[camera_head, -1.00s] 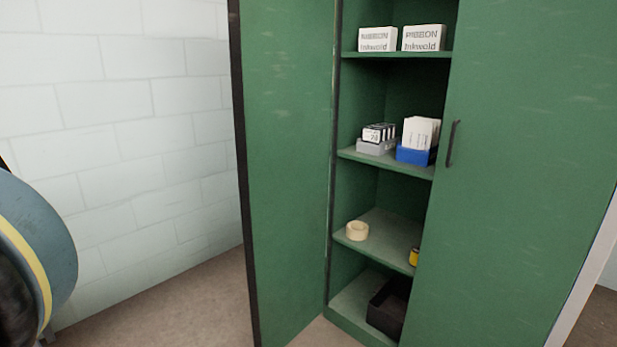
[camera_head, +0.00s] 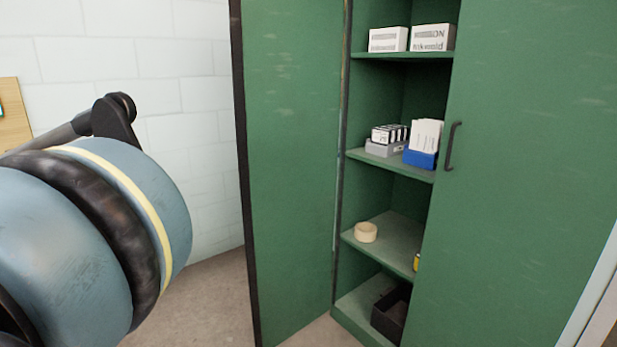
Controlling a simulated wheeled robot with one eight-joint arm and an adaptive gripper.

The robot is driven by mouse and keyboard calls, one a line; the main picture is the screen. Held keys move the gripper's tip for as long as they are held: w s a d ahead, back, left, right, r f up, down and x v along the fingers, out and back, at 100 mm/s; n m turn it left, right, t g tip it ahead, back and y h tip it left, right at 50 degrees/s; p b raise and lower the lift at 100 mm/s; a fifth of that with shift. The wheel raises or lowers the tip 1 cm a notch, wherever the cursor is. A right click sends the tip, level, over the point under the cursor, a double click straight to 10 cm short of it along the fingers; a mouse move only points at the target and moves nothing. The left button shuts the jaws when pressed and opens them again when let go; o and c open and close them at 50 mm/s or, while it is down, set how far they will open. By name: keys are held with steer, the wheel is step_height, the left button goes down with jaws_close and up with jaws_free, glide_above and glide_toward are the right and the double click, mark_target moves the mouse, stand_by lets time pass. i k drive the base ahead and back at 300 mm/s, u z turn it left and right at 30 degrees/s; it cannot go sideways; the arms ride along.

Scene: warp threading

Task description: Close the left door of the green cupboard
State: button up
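The green cupboard's left door (camera_head: 292,170) stands wide open in the head view. It swings out to the left of the opening, with its dark free edge (camera_head: 243,170) toward me. I see no handle on its visible face. The cupboard's right door (camera_head: 520,180) looks shut, with a dark bar handle (camera_head: 452,146) near its left edge. The cupboard's shelves (camera_head: 392,165) show between the two doors. My gripper is not in view, and nothing visible touches the left door.
Shelves hold white boxes (camera_head: 410,38), card stacks, a tape roll (camera_head: 366,232) and a black bin (camera_head: 390,313). A blue-grey rounded body with black and yellow bands fills the lower left; I cannot tell whether it is mine. Bare floor (camera_head: 215,300) lies left of the door.

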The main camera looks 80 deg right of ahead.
mark_target(287, 55)
steer(key=z, duration=0.4)
steer(key=i, duration=1.35)
steer(key=z, duration=0.95)
steer(key=i, duration=0.4)
steer(key=z, duration=2.95)
